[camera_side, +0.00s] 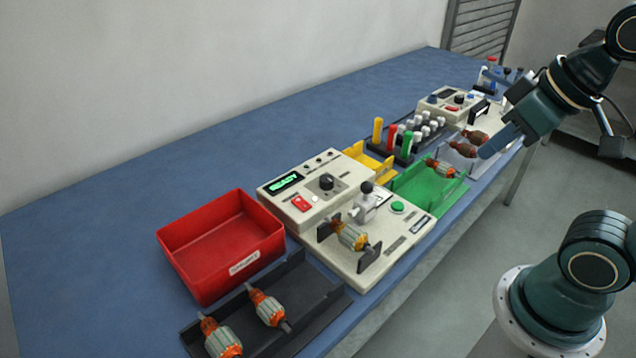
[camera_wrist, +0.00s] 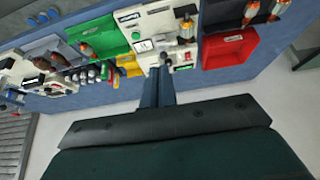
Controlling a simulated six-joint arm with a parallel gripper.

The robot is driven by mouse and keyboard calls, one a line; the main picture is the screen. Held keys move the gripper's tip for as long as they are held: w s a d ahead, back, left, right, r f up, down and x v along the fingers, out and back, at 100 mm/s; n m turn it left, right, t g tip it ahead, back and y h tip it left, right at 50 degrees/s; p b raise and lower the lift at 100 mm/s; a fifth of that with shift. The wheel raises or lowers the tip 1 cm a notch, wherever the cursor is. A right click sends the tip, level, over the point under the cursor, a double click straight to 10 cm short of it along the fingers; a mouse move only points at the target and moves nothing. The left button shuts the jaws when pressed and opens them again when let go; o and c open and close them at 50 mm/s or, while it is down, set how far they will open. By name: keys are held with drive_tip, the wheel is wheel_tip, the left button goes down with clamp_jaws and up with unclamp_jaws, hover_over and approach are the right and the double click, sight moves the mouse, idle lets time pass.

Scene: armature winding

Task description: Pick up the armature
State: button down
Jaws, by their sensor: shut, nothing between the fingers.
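Two armatures (camera_side: 267,307) (camera_side: 221,337) with orange ends lie on a black tray (camera_side: 315,296) at the front left. One armature (camera_side: 350,236) sits between the dark supports of the READY machine (camera_side: 292,204); it also shows in the wrist view (camera_wrist: 186,28). Another armature (camera_side: 442,169) lies in the green tray (camera_side: 418,199). Two browner ones (camera_side: 463,149) lie in a pale grey tray (camera_side: 487,158). My gripper (camera_side: 485,152) is shut and empty, seen in front of the grey tray's right side. Its fingers also show in the wrist view (camera_wrist: 160,74).
A red bin (camera_side: 196,268) stands beside the black tray. A yellow holder (camera_side: 371,162), a rack of coloured cylinders (camera_side: 408,140) and a second instrument box (camera_side: 441,103) stand behind the trays. The blue table (camera_side: 170,165) is clear along the wall.

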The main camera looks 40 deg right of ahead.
idle(0.4)
drive_tip(key=c, duration=0.7)
unclamp_jaws()
drive_tip(key=shift+o, duration=0.2)
drive_tip(key=shift+w, duration=0.1)
drive_tip(key=w+a+f+g, duration=0.2)
drive_tip(key=w+a+f, duration=0.2)
drive_tip(key=w, duration=0.5)
drive_tip(key=w+a+f+g, duration=0.3)
drive_tip(key=w+a+f, duration=0.1)
drive_tip(key=w+f, duration=0.3)
drive_tip(key=shift+w+a+f+g, duration=0.3)
drive_tip(key=shift+w+f, duration=0.1)
drive_tip(key=shift+w, duration=0.65)
